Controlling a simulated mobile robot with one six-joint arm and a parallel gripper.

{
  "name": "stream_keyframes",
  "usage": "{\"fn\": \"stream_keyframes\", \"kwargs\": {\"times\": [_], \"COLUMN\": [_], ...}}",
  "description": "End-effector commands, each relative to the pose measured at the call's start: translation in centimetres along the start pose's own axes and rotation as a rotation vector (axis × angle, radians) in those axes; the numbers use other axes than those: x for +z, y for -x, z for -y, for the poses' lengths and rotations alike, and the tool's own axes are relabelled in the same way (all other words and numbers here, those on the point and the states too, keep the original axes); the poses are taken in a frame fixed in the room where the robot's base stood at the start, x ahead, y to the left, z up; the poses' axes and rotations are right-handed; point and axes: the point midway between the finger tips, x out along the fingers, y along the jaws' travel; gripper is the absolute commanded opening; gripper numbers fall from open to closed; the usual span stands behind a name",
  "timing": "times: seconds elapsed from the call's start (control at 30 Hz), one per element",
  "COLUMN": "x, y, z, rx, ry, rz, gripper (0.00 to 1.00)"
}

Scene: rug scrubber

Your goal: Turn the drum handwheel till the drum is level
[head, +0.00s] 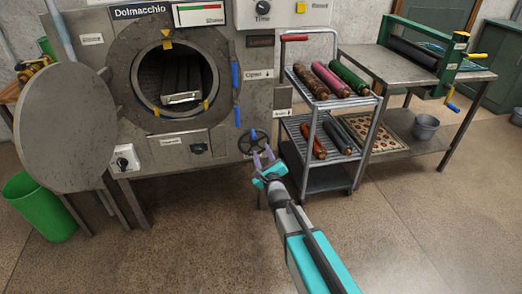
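The drum (147,88) shows through the round open mouth of the grey Dolmacchio machine, with a pale metal rack (181,98) inside. Yellow marks sit at the mouth's top and lower edge. The rack's front edge looks slightly tilted, but I cannot tell exactly how far from level the drum is. I cannot tell whether a finger touches the rim.
The round door (65,125) hangs open at left, above a green bin (40,205). A wheeled rack (340,100) of rolled rugs stands close right of the handwheel. Farther right is a metal table (375,62) with a green roller press (445,62). The front floor is clear.

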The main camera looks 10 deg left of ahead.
Motion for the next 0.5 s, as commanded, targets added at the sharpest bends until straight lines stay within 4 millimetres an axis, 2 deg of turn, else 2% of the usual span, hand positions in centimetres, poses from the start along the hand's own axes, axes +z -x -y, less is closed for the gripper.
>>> {"fn": "stream_keyframes", "kwargs": {"times": [0.2,0.5], "x": [0.06,0.04], "y": [1.19,1.29], "z": [0.06,0.07], "rx": [-0.001,-0.001], "ry": [0.0,0.0], "rz": [0.001,0.001], "gripper": [0.36,0.36]}}
